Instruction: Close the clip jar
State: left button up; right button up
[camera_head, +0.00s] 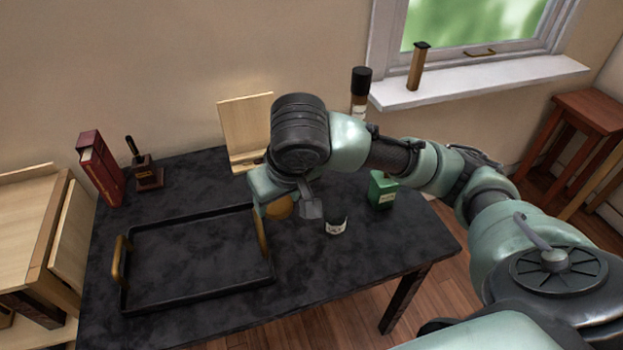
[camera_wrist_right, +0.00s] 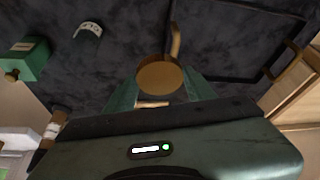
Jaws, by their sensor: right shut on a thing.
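A small jar (camera_head: 336,225) with a pale label and a dark upper part stands on the black table, right of my right gripper. It also shows at the upper left of the right wrist view (camera_wrist_right: 88,31). A round golden-brown disc, which looks like a lid (camera_wrist_right: 160,77), sits between the fingers of my right gripper (camera_wrist_right: 160,92). In the head view this lid (camera_head: 279,209) is partly hidden below the hand. My right gripper (camera_head: 285,202) is shut on it, above the table and apart from the jar. My left gripper is not in view.
A black tray (camera_head: 196,292) with brass handles lies on the left of the table. A green box-like container (camera_head: 382,190) stands behind the jar to the right. A red book (camera_head: 100,168), a stamp-like item (camera_head: 146,175) and a wooden stand (camera_head: 244,120) are at the back.

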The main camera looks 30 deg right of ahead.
aim_at(336, 212)
jog(key=k+l, duration=0.1)
jog(key=l, duration=0.3)
jog(key=k+l, duration=0.1)
jog(key=l, duration=0.25)
jog(key=k+l+u, duration=0.1)
jog(key=l, duration=0.3)
jog(key=k+l, duration=0.15)
jog(key=l, duration=0.2)
jog(key=k+l, duration=0.1)
jog(key=l, duration=0.3)
